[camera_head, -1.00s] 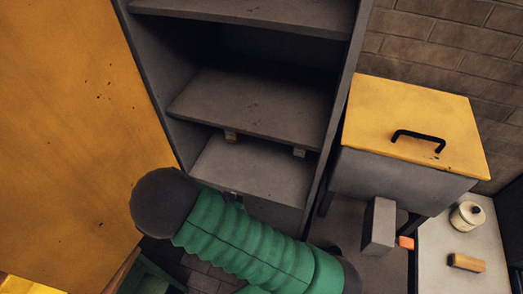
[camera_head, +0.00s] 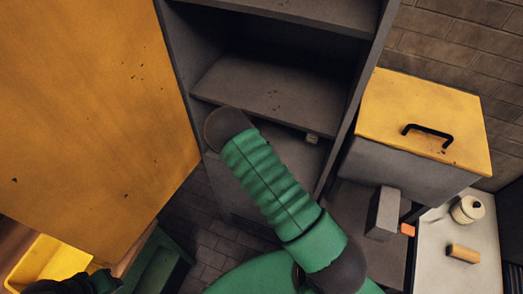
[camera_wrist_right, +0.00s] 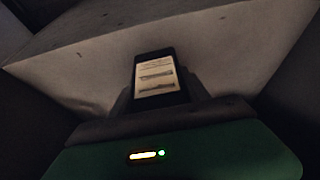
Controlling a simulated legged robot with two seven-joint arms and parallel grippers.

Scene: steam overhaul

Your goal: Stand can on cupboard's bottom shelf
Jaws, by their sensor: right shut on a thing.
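The grey cupboard (camera_head: 370,75) stands open, its yellow door (camera_head: 85,110) swung out to the left. The right gripper is hidden in the head view. In the right wrist view, my right gripper (camera_wrist_right: 160,92) is shut on the can (camera_wrist_right: 156,76), which is dark with a pale label. A pale grey surface lies behind the can; I cannot tell whether the can touches it.
A grey bin with a yellow lid (camera_head: 415,115) stands right of the cupboard. Further right, a pale worktop (camera_head: 430,250) holds a cream pot (camera_head: 467,210) and a wooden block (camera_head: 462,254). A yellow container (camera_head: 50,262) is at the lower left. The middle shelf (camera_head: 275,90) is empty.

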